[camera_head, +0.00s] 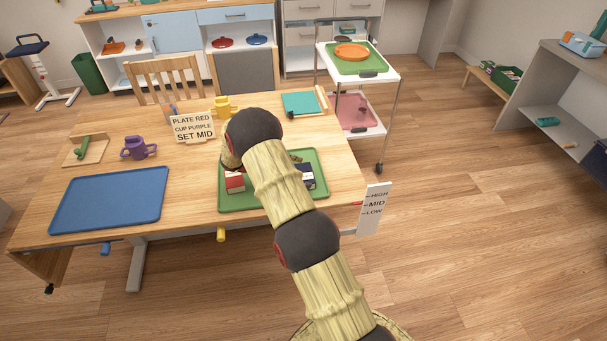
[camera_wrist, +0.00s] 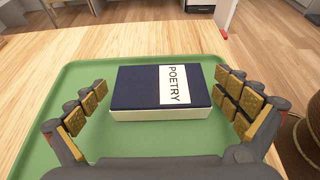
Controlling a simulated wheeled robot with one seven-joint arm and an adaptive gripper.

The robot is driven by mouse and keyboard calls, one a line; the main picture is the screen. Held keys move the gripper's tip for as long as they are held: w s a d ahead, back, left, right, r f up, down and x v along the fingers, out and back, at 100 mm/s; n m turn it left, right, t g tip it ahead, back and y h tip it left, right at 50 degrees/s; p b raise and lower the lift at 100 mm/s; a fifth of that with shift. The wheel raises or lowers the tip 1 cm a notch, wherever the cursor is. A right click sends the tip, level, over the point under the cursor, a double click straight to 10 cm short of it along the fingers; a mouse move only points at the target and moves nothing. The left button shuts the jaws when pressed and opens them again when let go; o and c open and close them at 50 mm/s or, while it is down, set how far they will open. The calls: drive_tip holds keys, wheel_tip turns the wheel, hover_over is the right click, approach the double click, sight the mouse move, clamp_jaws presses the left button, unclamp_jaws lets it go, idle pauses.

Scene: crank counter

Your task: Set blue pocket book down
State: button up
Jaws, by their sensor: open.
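The blue pocket book (camera_wrist: 135,90) is navy with cream pages and a white label reading POETRY. In the wrist view it lies flat on the green tray (camera_wrist: 82,80). My gripper (camera_wrist: 161,86) is open, with one finger on each side of the book and a visible gap at both sides. In the head view the book (camera_head: 305,175) shows partly at the right side of the tray (camera_head: 250,201), next to my arm.
A white cart (camera_head: 393,75) stands behind at the right.

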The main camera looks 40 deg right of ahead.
drive_tip(key=p+v, duration=0.4)
drive_tip(key=v, duration=0.8)
drive_tip(key=shift+d+r, duration=0.1)
drive_tip(key=s+a+r+m+t+y, duration=0.2)
drive_tip(key=s+a+r, duration=0.2)
drive_tip(key=r, duration=0.4)
drive_tip(key=s+a+r+m+t+y, duration=0.1)
drive_tip(key=s+a+r+m+y, duration=0.1)
drive_tip(key=s+a+r, duration=0.35)
drive_tip(key=s+a+r+m+t+y, duration=0.2)
drive_tip(key=s+a+r, duration=0.1)
drive_tip(key=r, duration=0.7)
drive_tip(key=s+a+r+m+t+y, duration=0.2)
drive_tip(key=s+a, duration=0.4)
drive_tip(key=s, duration=0.4)
drive_tip(key=s+a+r+m+t+y, duration=0.3)
drive_tip(key=s+a+t, duration=0.2)
drive_tip(key=s, duration=0.6)
drive_tip(key=a, duration=0.2)
drive_tip(key=shift+a+m, duration=0.3)
drive_tip(key=shift+m, duration=0.1)
